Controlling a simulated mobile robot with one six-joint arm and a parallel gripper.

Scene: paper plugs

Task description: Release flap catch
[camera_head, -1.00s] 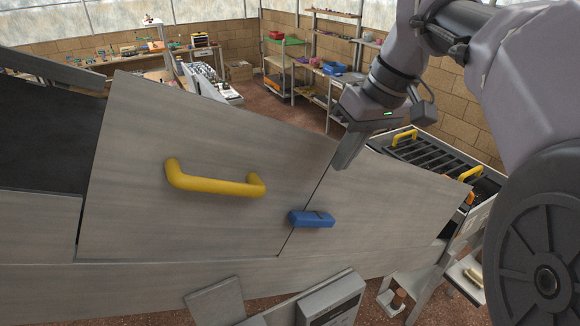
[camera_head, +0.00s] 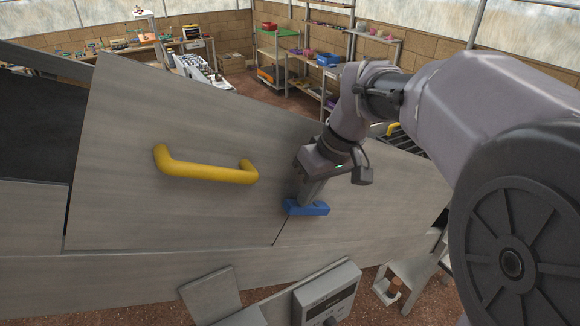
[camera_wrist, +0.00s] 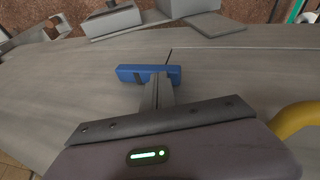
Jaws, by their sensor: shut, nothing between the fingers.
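The flap catch (camera_head: 318,209) is a small blue block lying across the seam at the lower right corner of the grey flap (camera_head: 120,140). The flap carries a yellow bar handle (camera_head: 206,170). My gripper (camera_head: 304,203) is shut and empty, its fingertips at the catch and covering part of it. In the wrist view the catch (camera_wrist: 148,72) lies just beyond my fingertips (camera_wrist: 157,82). Fingers and catch look very close; I cannot tell whether they touch. The flap looks closed, its edges lying along the panel seams.
A grey box with a display (camera_head: 328,300) stands below the panel, beside a grey plate (camera_head: 210,295). The yellow handle also shows at the right edge of the wrist view (camera_wrist: 293,120). Shelves (camera_head: 290,60) and a cluttered bench stand well behind.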

